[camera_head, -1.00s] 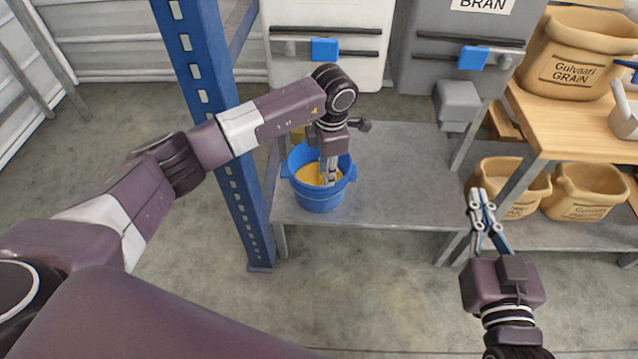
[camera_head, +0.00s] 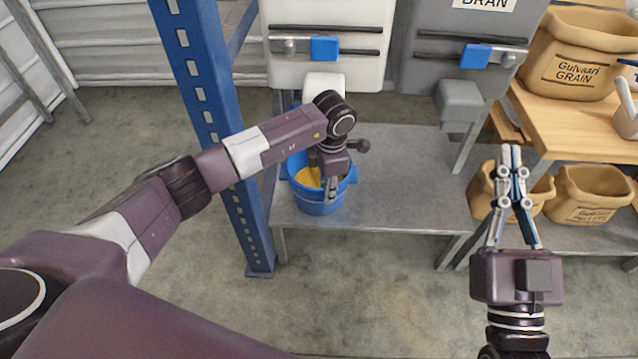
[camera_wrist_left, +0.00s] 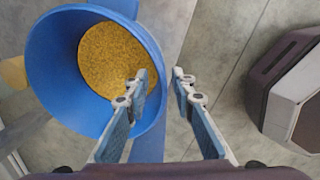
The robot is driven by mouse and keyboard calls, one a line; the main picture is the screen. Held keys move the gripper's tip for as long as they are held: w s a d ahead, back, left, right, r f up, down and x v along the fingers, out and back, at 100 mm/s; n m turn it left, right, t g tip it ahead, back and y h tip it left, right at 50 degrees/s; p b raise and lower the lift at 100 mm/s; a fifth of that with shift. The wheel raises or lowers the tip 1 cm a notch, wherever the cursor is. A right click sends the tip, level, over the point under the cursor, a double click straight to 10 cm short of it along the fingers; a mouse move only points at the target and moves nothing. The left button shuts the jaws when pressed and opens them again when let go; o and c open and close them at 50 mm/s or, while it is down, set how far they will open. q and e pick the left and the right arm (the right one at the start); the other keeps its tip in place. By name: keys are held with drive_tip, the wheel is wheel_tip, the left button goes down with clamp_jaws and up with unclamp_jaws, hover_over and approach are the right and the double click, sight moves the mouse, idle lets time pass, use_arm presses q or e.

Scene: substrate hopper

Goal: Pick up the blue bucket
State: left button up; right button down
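The blue bucket (camera_head: 318,205) stands upright on the grey metal shelf, with yellow grain inside. In the left wrist view the bucket (camera_wrist_left: 50,60) fills the upper left, its round mouth facing the camera. My left gripper (camera_head: 331,198) is at the bucket's near right side in the head view, over its rim. In the left wrist view its fingers (camera_wrist_left: 160,78) are apart with nothing clearly gripped; the left finger overlaps the bucket's rim. Whether it touches the rim cannot be told. My right gripper (camera_head: 510,150) is shut and empty, away from the bucket at the right.
The grey shelf (camera_head: 400,180) is clear right of the bucket. A blue post (camera_head: 205,90) stands to its left. A white hopper (camera_head: 330,45) and a grey hopper (camera_head: 460,60) hang above.

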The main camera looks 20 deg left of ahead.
use_arm(q)
clamp_jaws()
drive_tip(key=shift+w+r, duration=0.1)
drive_tip(key=shift+r, duration=0.05)
drive_tip(key=shift+r, duration=0.1)
idle(0.3)
